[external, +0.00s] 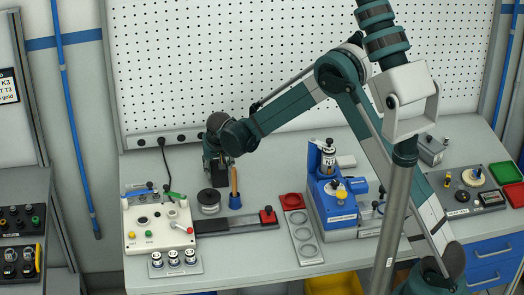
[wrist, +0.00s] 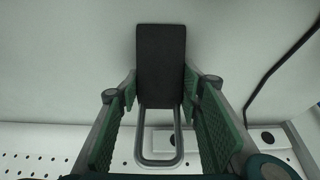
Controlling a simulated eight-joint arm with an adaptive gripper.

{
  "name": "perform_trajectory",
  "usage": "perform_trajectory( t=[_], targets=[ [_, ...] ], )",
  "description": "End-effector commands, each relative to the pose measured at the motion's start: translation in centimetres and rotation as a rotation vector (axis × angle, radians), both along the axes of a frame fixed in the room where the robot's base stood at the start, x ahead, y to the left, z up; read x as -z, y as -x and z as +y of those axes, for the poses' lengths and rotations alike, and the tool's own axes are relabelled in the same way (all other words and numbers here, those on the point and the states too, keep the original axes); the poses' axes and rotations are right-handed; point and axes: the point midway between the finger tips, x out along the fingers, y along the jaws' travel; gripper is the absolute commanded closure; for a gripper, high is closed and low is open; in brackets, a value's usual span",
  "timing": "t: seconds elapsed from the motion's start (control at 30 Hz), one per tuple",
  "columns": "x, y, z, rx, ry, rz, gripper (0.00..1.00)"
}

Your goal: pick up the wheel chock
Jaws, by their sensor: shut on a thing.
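The wheel chock is a dark, block-shaped piece with a metal loop handle; in the wrist view the chock (wrist: 161,65) sits between the green-padded fingers of my gripper (wrist: 160,92). The loop extends below the block toward the camera. In the external view my gripper (external: 213,160) points down at the back left of the bench, shut on the chock (external: 219,177). The chock hangs under the fingers, just behind a black round part. I cannot tell whether its lower end touches the bench.
Close by stand the black round part (external: 208,202), a blue cup (external: 235,201) with a wooden-handled tool, and a white control box (external: 158,225). A dark rail (external: 235,222) lies in front. A blue press (external: 335,205) stands to the right. The pegboard (external: 260,65) rises behind.

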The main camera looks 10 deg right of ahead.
Motion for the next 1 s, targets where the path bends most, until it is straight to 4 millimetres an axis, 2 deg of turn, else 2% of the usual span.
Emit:
perform_trajectory(
  t=[0.27,0.7,1.0],
  targets=[
    [-2.2,0.0,0.0,0.0,0.0,0.0,0.8],
    [-8.3,0.0,0.0,0.0,0.0,0.0,0.8],
    [-9.9,0.0,0.0,0.0,0.0,0.0,0.8]
  ],
)
